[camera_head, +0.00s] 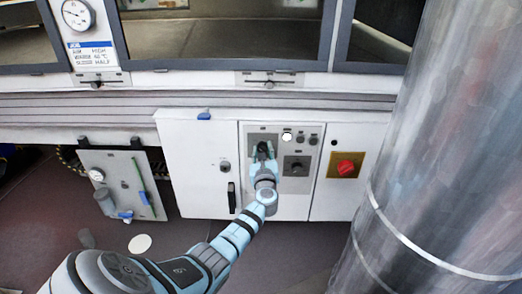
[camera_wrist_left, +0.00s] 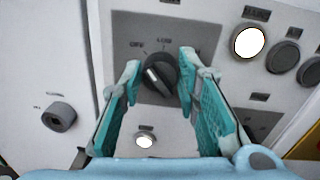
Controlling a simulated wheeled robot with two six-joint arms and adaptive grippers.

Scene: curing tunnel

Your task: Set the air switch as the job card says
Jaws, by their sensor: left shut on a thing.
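The job card (camera_head: 90,55) hangs at the upper left under a round gauge. Its first line appears to read AIR HIGH; the lines below are small. The air switch (camera_wrist_left: 158,74) is a black rotary knob on a grey plate, with OFF and LOW legible above it. Its pale pointer line slants toward the upper left, near OFF. My left gripper (camera_head: 264,152) is at this knob in the head view. In the wrist view its teal fingers (camera_wrist_left: 158,85) are shut on the knob's two sides. The right gripper is not in view.
A white lamp (camera_head: 287,137) and dark buttons sit right of the switch, with another black knob (camera_head: 296,166) below them. A red knob (camera_head: 346,166) on a yellow plate is further right. A large metal column (camera_head: 435,150) fills the right side.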

